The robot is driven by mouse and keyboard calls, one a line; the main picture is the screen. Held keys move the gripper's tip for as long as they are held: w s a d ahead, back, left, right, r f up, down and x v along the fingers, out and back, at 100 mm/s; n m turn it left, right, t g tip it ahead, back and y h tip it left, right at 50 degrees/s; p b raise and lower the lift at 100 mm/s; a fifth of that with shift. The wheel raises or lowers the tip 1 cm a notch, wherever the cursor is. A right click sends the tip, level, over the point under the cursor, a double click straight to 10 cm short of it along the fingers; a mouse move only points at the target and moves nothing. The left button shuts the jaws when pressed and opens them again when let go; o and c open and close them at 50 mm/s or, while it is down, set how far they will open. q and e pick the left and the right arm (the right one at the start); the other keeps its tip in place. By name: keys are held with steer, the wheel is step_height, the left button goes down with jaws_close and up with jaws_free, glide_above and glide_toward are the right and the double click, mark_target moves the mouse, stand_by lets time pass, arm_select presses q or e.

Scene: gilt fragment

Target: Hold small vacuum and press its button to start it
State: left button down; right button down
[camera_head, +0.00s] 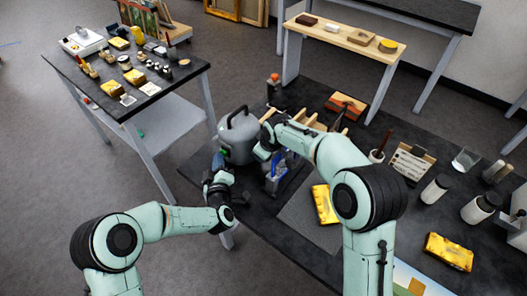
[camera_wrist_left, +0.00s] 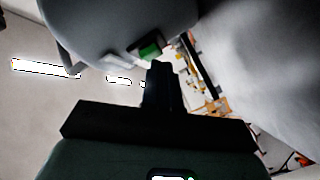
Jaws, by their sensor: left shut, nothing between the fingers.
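The small vacuum (camera_head: 238,138) is a grey rounded body with a dark top handle, standing at the left end of the dark worktable. Its green button (camera_wrist_left: 149,51) shows on the grey body in the left wrist view; a little green also shows low on its left side in the head view. My left gripper (camera_head: 218,164) is shut and empty in front of the vacuum. Its fingertips (camera_wrist_left: 158,68) appear just below the button; I cannot tell whether they touch. My right gripper (camera_head: 264,146) is at the vacuum's right side, its fingers largely hidden by my arm.
A blue-and-grey item (camera_head: 279,172) stands right of the vacuum. A second table (camera_head: 150,97) with small items stands at the left, with open floor between.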

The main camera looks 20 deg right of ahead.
arm_select(q)
steer(key=shift+s+a, duration=0.1)
steer(key=shift+a, duration=0.15)
steer(key=shift+s+a, duration=0.9)
steer(key=shift+a, duration=0.3)
steer(key=shift+s+a, duration=0.9)
steer(key=shift+a, duration=0.3)
arm_select(e)
steer(key=c, duration=0.7)
jaws_free()
steer(key=shift+o, duration=0.2)
